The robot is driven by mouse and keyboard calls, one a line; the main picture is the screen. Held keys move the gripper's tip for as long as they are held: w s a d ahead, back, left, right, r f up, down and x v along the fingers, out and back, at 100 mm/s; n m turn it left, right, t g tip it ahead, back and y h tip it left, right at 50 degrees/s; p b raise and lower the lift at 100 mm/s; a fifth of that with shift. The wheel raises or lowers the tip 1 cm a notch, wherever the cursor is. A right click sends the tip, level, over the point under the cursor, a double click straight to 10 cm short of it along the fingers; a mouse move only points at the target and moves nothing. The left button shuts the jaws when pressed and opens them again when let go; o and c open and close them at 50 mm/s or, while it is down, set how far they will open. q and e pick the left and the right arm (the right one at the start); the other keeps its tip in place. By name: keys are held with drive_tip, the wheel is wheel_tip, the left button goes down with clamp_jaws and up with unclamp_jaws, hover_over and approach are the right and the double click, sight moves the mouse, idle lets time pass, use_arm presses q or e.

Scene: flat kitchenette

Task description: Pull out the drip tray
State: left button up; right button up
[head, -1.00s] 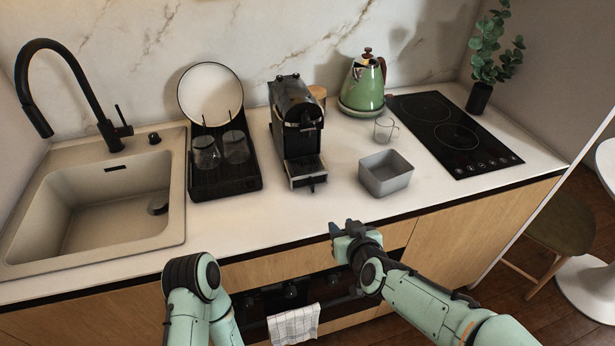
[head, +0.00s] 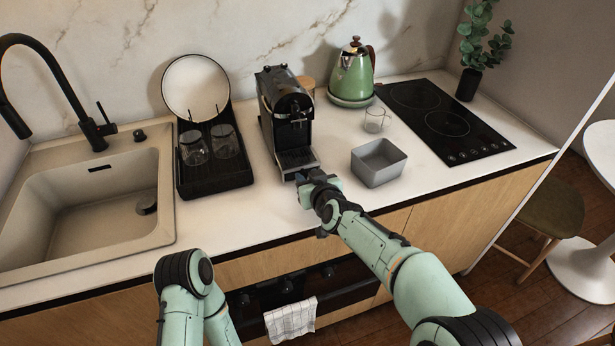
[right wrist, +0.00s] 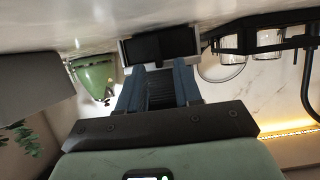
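The black coffee machine (head: 285,108) stands on the counter, with its drip tray (head: 298,159) low at its front. The tray has a dark slotted top and a lighter rim, and it sits in the machine. My right gripper (head: 308,180) is at the tray's front edge, partly covering its right front corner. In the right wrist view, which is upside down, the two blue fingers (right wrist: 160,88) are apart and point at the machine's front (right wrist: 160,46). I cannot tell whether they touch the tray. My left gripper is out of view; only my left arm shows.
A grey open box (head: 379,163) stands just right of the machine, close to my right gripper. A glass cup (head: 375,119) and green kettle (head: 352,75) are behind it. A black rack (head: 214,172) with glasses stands left. The sink is further left, the hob (head: 445,118) right.

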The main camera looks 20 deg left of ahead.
drive_tip(key=shift+w+a+f, duration=0.25)
drive_tip(key=shift+w+a, duration=0.05)
drive_tip(key=shift+w, duration=0.15)
clamp_jaws()
idle(1.2)
